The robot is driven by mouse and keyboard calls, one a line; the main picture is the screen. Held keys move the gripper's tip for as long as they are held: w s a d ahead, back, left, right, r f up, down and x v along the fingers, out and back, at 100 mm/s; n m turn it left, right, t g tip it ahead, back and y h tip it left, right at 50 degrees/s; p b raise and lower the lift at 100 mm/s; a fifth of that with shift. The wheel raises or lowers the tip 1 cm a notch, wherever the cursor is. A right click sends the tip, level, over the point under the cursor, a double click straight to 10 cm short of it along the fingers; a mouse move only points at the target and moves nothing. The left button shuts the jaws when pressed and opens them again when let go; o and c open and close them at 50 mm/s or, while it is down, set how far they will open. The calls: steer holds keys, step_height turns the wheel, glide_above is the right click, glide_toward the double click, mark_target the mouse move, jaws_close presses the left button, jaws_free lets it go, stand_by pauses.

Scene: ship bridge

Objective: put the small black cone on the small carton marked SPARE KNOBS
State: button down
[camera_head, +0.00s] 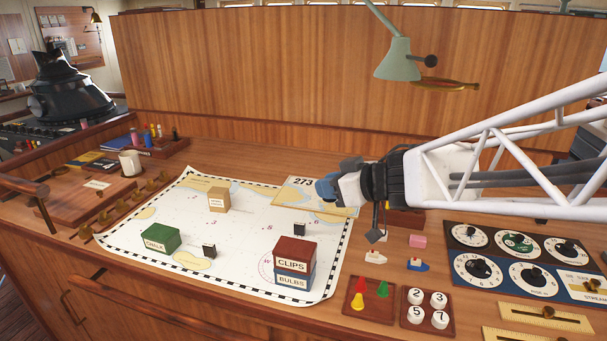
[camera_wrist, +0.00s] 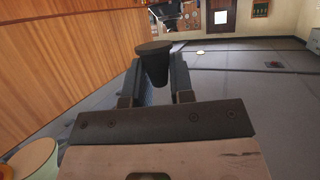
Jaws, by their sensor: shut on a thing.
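The small tan carton (camera_head: 218,201) stands on the chart toward its back left; its label is too small to read surely. My gripper (camera_head: 330,188) is to the right of the carton, above the chart's back right part, with its jaws pointing left. In the wrist view my gripper (camera_wrist: 155,88) is shut on a small black cone (camera_wrist: 155,62), whose wide flat end shows beyond the fingers.
A green CHALK carton (camera_head: 161,239), a red CLIPS carton (camera_head: 295,251) on a blue BULBS carton (camera_head: 294,279), and small dark blocks stand on the chart (camera_head: 237,273). A cone tray (camera_head: 368,312) is at front right. A green lamp (camera_head: 398,60) hangs above.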

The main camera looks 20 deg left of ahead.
steer(key=w+a+f+n+g, duration=0.1)
steer(key=w+a+f+g, duration=0.15)
steer(key=a, duration=0.75)
steer(key=w+a+f+n+g+y, duration=0.1)
steer(key=w+a+f+n, duration=0.2)
steer(key=a, duration=0.7)
steer(key=w+a+f+g, duration=0.2)
steer(key=w+a, duration=0.2)
steer(key=a, duration=0.6)
steer(key=shift+t, duration=0.35)
step_height(320, 180, down, 4)
steer(key=shift+f, duration=0.2)
steer(key=shift+a, duration=0.1)
glide_above(218, 190)
steer(key=shift+s+d+f, duration=0.35)
steer(key=shift+s+f, duration=0.05)
steer(key=shift+f, duration=0.3)
steer(key=shift+w+a, duration=0.25)
steer(key=shift+f, duration=1.8)
